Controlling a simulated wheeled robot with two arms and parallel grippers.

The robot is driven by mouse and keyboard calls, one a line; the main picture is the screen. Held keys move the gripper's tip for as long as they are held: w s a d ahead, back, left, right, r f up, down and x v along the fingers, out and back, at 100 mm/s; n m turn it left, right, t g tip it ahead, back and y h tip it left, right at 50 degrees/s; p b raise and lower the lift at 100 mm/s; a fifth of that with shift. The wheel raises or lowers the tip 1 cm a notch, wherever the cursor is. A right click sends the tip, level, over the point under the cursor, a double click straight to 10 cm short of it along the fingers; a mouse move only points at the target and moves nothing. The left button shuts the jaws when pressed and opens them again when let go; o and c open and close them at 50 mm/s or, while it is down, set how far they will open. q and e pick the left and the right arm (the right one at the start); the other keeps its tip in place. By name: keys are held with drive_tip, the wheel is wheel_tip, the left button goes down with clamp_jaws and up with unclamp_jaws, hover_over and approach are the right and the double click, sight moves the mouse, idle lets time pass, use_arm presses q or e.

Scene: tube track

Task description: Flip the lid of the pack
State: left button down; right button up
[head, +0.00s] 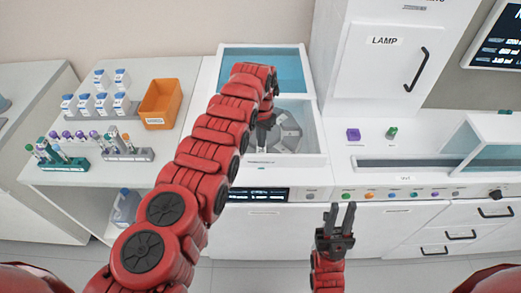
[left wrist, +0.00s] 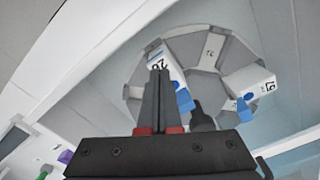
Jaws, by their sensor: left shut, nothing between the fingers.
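In the left wrist view, a white pack (left wrist: 160,58) labelled 26 with a blue lid (left wrist: 184,100) sits in a grey segmented rotor (left wrist: 205,75). Another white pack (left wrist: 249,80), with a blue lid of its own, sits at the rotor's right. My left gripper (left wrist: 160,75) is shut and empty, its tips overlapping the first pack in the picture; I cannot tell if they touch. In the head view my left gripper (head: 264,125) reaches down into the white bay (head: 312,135), and the arm hides part of the rotor. My right gripper (head: 341,208) is open and empty before the bench.
A blue clear cover (head: 285,60) stands raised behind the bay. On the left table are several blue-capped packs (head: 103,102), an orange bin (head: 161,103) and tube racks (head: 126,152).

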use_arm(q)
drive_tip(key=shift+f+b, duration=1.1)
drive_tip(key=shift+f, duration=0.05)
drive_tip(key=shift+r, duration=0.1)
drive_tip(key=shift+r+p, duration=2.3)
drive_tip(key=shift+r, duration=0.1)
drive_tip(key=shift+r+p, duration=0.3)
drive_tip(key=shift+r, duration=0.05)
drive_tip(key=shift+r, duration=0.1)
wheel_tip(320, 180, up, 2)
drive_tip(key=p, duration=0.2)
wheel_tip(320, 180, up, 5)
hover_over(261, 150)
drive_tip(key=shift+p, duration=0.45)
drive_tip(key=shift+s, duration=0.1)
